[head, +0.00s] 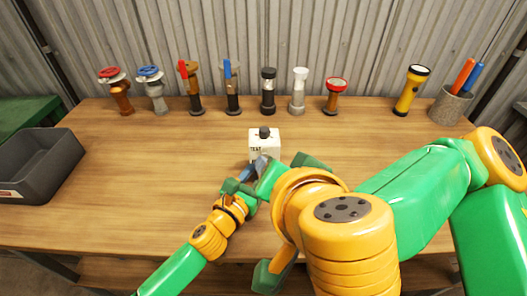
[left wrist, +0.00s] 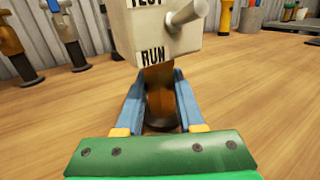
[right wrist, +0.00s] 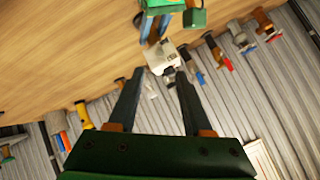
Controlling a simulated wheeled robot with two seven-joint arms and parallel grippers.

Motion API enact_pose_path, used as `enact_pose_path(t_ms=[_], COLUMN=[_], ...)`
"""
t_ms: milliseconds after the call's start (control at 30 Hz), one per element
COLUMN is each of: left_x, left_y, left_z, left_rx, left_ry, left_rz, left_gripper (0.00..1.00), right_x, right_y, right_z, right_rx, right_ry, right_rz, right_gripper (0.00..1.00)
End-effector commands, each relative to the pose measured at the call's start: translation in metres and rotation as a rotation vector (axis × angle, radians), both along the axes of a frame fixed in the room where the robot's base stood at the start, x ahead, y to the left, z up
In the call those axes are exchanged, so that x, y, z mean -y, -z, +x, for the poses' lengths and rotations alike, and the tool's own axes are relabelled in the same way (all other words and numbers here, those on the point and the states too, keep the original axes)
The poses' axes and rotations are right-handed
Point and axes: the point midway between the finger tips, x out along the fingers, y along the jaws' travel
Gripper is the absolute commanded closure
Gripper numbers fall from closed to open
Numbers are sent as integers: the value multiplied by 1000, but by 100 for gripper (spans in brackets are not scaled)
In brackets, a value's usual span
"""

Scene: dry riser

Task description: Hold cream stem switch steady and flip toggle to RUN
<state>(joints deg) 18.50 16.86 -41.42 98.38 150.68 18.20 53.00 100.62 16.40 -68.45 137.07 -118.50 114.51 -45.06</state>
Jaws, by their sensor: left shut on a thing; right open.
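The cream stem switch (head: 264,148) stands on the table, a cream box with a dark knob on top. In the left wrist view its box (left wrist: 150,35) has TEST above RUN. Its pale toggle (left wrist: 187,14) sticks out and slants up to the right, its tip level with TEST. My left gripper (left wrist: 160,80) is shut around the brown stem (left wrist: 159,95) below the box. My right gripper (right wrist: 160,85) is open and empty, with the box (right wrist: 163,58) beyond its fingertips. In the head view my right wrist hides much of that gripper.
Several upright devices stand along the back, including a red-handled one (head: 192,88) and a dark one (head: 268,92). A yellow torch (head: 410,90) and a pen cup (head: 450,105) are at back right. A grey bin (head: 40,165) is at left. The table left of the switch is clear.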

Motion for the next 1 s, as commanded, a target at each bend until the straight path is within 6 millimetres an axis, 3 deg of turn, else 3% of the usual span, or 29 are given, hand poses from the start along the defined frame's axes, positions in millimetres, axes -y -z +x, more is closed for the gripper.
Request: enact_pose_path(t_ms=[633,733,833,1000], left_x=[0,0,0,0], left_y=[1,1,1,1], left_z=[0,0,0,0], left_rx=[-2,-2,-2,-2], left_ry=[0,0,0,-1], left_rz=[1,1,1,1], left_gripper=[100,100,100,100], right_x=[0,3,18,50], right_y=[0,-2,-13,-48], right_z=[0,4,21,44], right_rx=[0,-19,-128,-313], right_ry=[0,5,2,-150], right_rz=[0,-7,-28,47], right_gripper=[50,74,100,100])
